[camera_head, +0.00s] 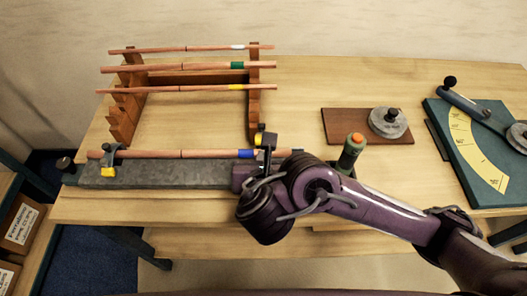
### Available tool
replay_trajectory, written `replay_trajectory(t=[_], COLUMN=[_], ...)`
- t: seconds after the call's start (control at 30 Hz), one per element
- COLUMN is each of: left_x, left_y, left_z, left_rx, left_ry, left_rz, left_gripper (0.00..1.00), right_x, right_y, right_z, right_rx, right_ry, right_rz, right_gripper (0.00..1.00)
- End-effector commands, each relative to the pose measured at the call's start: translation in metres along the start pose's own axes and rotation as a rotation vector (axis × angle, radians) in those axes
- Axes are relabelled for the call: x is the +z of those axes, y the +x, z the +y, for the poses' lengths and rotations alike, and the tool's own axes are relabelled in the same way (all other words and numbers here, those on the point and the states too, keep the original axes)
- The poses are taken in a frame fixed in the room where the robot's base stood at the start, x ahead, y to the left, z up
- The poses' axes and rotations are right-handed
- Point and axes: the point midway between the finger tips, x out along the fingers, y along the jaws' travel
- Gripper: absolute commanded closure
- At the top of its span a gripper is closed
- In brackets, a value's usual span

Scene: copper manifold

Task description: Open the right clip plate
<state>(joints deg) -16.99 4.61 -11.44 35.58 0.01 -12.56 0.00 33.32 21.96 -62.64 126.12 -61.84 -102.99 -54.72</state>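A copper pipe with a blue band (200,154) lies along a grey bench fixture (180,175). The left clip (111,160), with a yellow tab at its front, sits over the pipe's left part. At the pipe's right part, a dark upright piece with a yellow tab (261,127) stands above the pipe; it appears to be the right clip plate, raised. My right gripper (266,158) is at this clip, right of the blue band. My wrist hides the clip's lower part and most of the fingers, so I cannot tell contact or opening. My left gripper is out of view.
A wooden rack (192,78) holds copper pipes with white, green and yellow bands behind the fixture. An orange-topped green tool (352,150) stands close beside my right arm. A brown board (345,124) bears a round weight (388,122). A green angle gauge (475,155) is right.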

Motion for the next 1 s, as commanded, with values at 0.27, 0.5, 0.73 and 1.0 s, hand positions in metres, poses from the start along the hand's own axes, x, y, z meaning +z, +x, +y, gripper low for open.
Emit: replay_trajectory(t=[0.27,0.5,0.73,1.0], left_x=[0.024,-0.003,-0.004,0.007], left_y=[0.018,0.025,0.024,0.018], left_z=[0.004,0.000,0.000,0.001], left_rx=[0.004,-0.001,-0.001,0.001], left_ry=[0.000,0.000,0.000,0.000], left_rz=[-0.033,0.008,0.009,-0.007], left_gripper=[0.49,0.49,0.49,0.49], right_x=[-0.001,-0.001,0.000,0.003], right_y=[0.054,0.071,0.072,0.071], right_z=[-0.001,0.000,0.000,0.000], right_rx=[-0.004,-0.001,-0.001,-0.001], right_ry=[-0.001,0.001,0.002,0.003], right_rz=[-0.004,0.000,0.001,0.016], right_gripper=[1.00,1.00,1.00,1.00])
